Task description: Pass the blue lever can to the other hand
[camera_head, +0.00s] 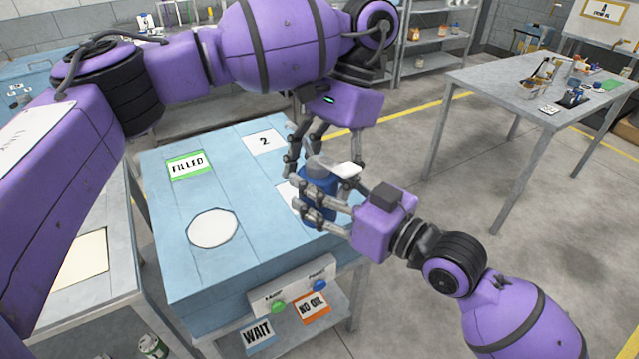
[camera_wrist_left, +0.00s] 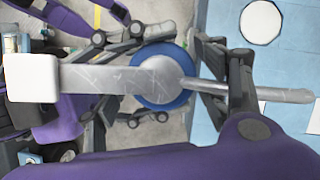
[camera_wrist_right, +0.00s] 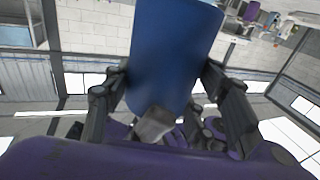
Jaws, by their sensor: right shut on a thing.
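The blue lever can (camera_head: 317,207) is held up over the near right part of the blue bench, its grey top and pale lever upward. My right gripper (camera_head: 325,207) is shut on the can's body from the right. The right wrist view shows the blue body (camera_wrist_right: 172,50) between its fingers (camera_wrist_right: 168,95). My left gripper (camera_head: 318,160) comes from above, its spread fingers on either side of the can's top. In the left wrist view the can's top (camera_wrist_left: 160,80), white-ended lever and grey spout lie under it. Contact with the left fingers cannot be told.
The blue bench (camera_head: 200,265) bears a FILLED label (camera_head: 188,166), a 2 label (camera_head: 264,141), a white disc (camera_head: 213,229) and a panel with two buttons (camera_head: 292,286). A grey table (camera_head: 490,85) with small items stands at the right. Open floor lies between.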

